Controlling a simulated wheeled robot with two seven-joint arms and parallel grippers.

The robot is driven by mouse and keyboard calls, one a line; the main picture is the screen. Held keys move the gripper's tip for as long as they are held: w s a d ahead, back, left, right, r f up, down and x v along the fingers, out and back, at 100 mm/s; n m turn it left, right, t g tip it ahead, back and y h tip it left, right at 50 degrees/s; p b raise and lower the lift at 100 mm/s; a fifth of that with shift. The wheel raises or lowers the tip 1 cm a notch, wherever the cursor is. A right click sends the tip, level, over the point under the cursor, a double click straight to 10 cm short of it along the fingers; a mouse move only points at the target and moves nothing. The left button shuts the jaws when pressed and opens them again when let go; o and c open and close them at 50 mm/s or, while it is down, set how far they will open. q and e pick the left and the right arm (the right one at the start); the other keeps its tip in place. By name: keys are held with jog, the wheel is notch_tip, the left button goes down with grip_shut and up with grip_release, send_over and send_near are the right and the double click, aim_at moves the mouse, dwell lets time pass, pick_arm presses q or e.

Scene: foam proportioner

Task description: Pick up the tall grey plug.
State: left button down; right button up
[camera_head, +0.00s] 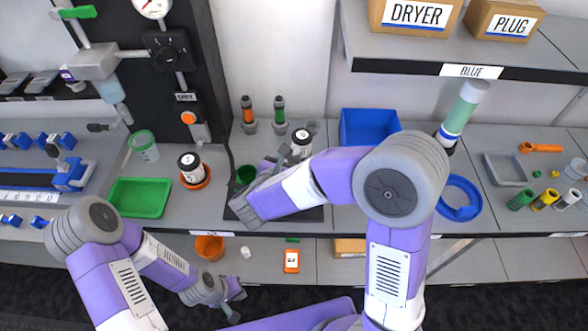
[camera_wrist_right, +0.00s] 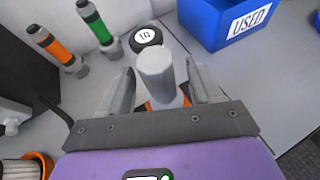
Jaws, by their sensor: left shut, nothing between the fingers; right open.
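The tall grey plug (camera_wrist_right: 155,75) shows in the right wrist view as a light grey cylinder with a rounded-off flat top. It stands between the two fingers of my right gripper, with a gap visible on each side. Something orange shows low beside it, partly hidden by the gripper. In the head view my right gripper (camera_head: 279,158) is open over the bench, and I cannot clearly tell the plug from the grey fingers there. My left gripper (camera_head: 232,299) is shut and empty, low in front of the bench.
A jar labelled 10 (camera_wrist_right: 145,38) stands just behind the plug. Orange (camera_head: 248,114) and green (camera_head: 280,113) cylinders stand at the back. A blue bin (camera_head: 369,126) is to the right. A green tray (camera_head: 139,197) and another jar (camera_head: 191,167) are left. A shelf (camera_head: 450,68) overhangs the right.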

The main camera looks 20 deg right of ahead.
jog(key=shift+x, duration=1.5)
jog(key=c, duration=1.1)
jog(key=shift+a, duration=0.1)
